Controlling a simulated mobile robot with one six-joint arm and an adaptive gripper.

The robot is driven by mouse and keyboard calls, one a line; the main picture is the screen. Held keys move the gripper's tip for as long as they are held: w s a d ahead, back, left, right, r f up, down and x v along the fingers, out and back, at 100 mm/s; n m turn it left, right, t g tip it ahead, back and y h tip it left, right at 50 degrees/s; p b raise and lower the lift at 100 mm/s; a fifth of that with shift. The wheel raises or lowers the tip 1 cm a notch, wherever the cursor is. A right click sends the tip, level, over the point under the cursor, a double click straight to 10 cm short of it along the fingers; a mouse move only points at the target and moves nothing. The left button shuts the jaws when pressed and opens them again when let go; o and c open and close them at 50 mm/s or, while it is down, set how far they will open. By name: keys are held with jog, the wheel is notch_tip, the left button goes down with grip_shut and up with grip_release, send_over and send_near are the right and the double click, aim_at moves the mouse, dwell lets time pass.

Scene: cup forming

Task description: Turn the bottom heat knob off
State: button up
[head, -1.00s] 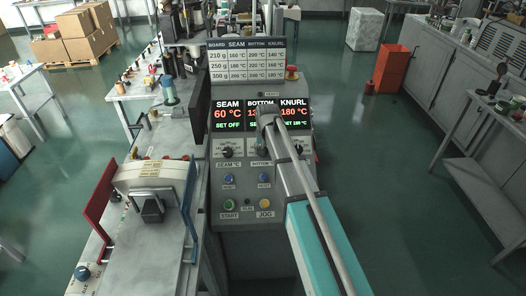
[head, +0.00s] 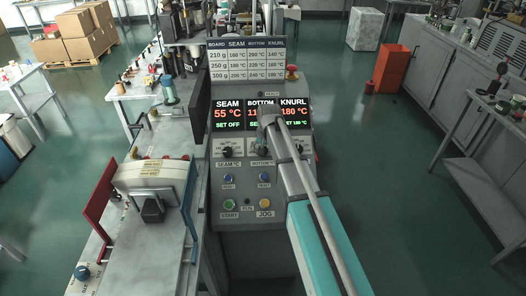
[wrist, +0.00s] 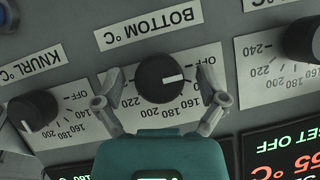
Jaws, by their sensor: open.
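The black bottom heat knob (wrist: 153,72) is under the BOTTOM °C label in the upside-down wrist view. Its white pointer line points right, at or close to the OFF mark (wrist: 204,75). My gripper (wrist: 160,88) is open, with one finger on each side of the knob and a small gap visible to each. In the head view my gripper (head: 264,122) covers part of the bottom display (head: 254,113) and mostly hides the knob. That display reads a number starting with 11; its set line is mostly hidden.
The knurl knob (wrist: 35,108) and seam knob (wrist: 300,40) flank the bottom knob. The seam display (head: 227,114) reads 55 °C, SET OFF; the knurl display (head: 294,113) reads 180 °C. Blue buttons, START and JOG (head: 265,204) lie below. A red-topped button (head: 292,73) is above.

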jog(key=m+t+y+b, duration=0.1)
jog(key=m+y, duration=0.1)
jog(key=m, duration=0.2)
jog(key=shift+s+d+f+m, duration=0.1)
jog(key=shift+m, duration=0.3)
jog(key=shift+p+v, duration=0.85)
jog(key=shift+v, duration=0.1)
jog(key=p+v, duration=1.2)
jog(key=s+d+f+n+g+h+b, duration=0.1)
jog(key=s+d+f+n+b, duration=0.2)
jog(key=s, duration=0.5)
jog(key=s+d+f+n+g+h+b, duration=0.1)
jog(key=s+f+n+b, duration=0.1)
jog(key=s+f+b, duration=0.35)
jog(key=s+d+f+n+h+b, duration=0.1)
jog(key=s+d+f+n+b, duration=0.1)
jog(key=s, duration=0.7)
jog(key=shift+a+r+p, duration=0.1)
jog(key=shift+r+p, duration=1.85)
jog(key=shift+p, duration=0.25)
notch_tip(320, 180, down, 5)
jog(key=b, duration=0.5)
